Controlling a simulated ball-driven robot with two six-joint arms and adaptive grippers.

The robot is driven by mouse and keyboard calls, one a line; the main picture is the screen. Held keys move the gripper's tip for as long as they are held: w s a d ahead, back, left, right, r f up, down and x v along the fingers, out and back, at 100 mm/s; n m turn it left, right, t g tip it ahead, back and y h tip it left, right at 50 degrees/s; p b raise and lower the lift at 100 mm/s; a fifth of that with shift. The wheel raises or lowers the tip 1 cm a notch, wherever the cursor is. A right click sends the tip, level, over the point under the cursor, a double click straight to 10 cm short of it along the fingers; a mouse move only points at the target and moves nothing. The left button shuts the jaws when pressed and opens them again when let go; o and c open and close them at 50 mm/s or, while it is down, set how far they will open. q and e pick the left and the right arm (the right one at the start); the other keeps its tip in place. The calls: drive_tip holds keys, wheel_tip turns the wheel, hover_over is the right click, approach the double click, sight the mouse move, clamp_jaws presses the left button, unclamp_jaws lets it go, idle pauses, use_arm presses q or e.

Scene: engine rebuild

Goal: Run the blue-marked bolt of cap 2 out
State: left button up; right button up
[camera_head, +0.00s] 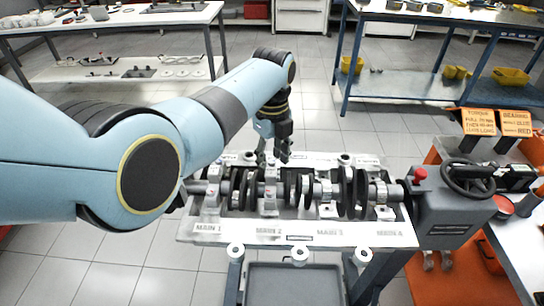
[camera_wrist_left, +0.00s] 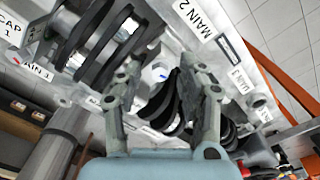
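The engine block (camera_head: 300,237) holds a crankshaft under bearing caps along a row labelled MAIN 1 to MAIN 4. Cap 2 (camera_head: 270,201) is the light block behind the MAIN 2 label, with a small red mark on its near side. In the left wrist view a pale bolt head with a blue mark (camera_wrist_left: 160,73) shows between the fingers, apart from both. My left gripper (camera_head: 273,158) points down over the far side of cap 2 and hides its far bolt in the head view. Its fingers (camera_wrist_left: 165,80) are spread and empty. My right gripper is not in view.
Dark crank webs (camera_head: 290,190) stand close on both sides of cap 2. A grey housing with a handwheel (camera_head: 468,177) and red button is at the right end. An empty grey tray (camera_head: 294,284) sits below the near edge. Floor behind the block is clear.

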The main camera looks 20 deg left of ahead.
use_arm(q)
drive_tip(key=shift+c, duration=0.5)
clamp_jaws()
drive_tip(key=shift+r+n+p, duration=0.15)
drive_tip(key=shift+n+p, duration=0.6)
drive_tip(key=shift+n, duration=0.75)
drive_tip(key=shift+o, duration=0.5)
unclamp_jaws()
drive_tip(key=shift+f, duration=0.2)
